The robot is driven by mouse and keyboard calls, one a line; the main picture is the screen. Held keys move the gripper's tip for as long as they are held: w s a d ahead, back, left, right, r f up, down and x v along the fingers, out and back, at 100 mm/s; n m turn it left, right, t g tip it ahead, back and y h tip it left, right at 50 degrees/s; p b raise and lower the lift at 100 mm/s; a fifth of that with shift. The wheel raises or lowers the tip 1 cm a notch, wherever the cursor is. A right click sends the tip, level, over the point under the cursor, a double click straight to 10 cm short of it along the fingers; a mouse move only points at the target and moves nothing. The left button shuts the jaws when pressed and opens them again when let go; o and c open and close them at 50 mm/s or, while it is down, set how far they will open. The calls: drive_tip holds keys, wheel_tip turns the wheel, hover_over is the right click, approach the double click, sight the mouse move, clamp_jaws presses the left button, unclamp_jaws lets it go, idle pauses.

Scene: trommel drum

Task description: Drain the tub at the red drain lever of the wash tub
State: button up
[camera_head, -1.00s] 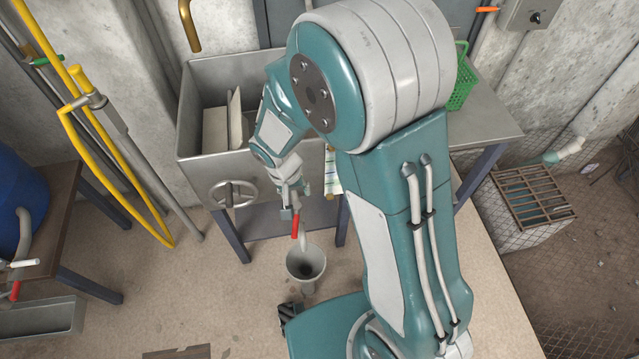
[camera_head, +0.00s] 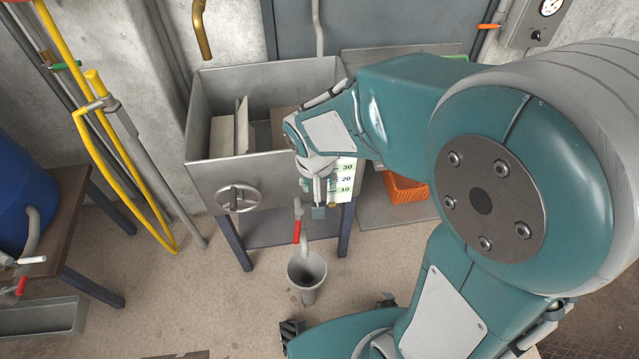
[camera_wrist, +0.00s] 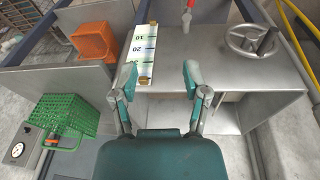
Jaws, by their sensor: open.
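The wash tub (camera_head: 205,175) is a grey metal basin at centre left; its front wall also shows in the wrist view (camera_wrist: 215,75). The red drain lever (camera_head: 297,228) hangs below the tub's front right, above a pale outlet pipe. It also shows in the wrist view (camera_wrist: 187,15) at the top edge. My gripper (camera_head: 319,208) is open and empty, right of the lever and apart from it. In the wrist view my gripper (camera_wrist: 161,78) has its fingers spread, with nothing between them. I cannot tell whether water is flowing.
A grey floor funnel (camera_head: 306,270) stands under the outlet. A round handwheel (camera_head: 238,198) is on the tub front, and a numbered gauge strip (camera_head: 345,182) is right of my gripper. An orange crate (camera_head: 404,188) sits further right. A blue barrel (camera_head: 22,195) is at far left.

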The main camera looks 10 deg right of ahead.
drive_tip(key=c, duration=0.3)
drive_tip(key=shift+d+f, duration=0.15)
drive_tip(key=shift+f, duration=0.3)
clamp_jaws()
drive_tip(key=m+y, duration=1.1)
drive_tip(key=m, duration=0.9)
approach(297, 232)
drive_tip(key=s+d+f, duration=0.1)
drive_tip(key=s+d, duration=0.1)
drive_tip(key=d, duration=0.5)
drive_tip(key=w+a+r+x, duration=0.1)
drive_tip(key=r+x, duration=0.1)
drive_tip(key=x, duration=1)
drive_tip(key=shift+a+t, duration=0.4)
drive_tip(key=shift+a, duration=0.25)
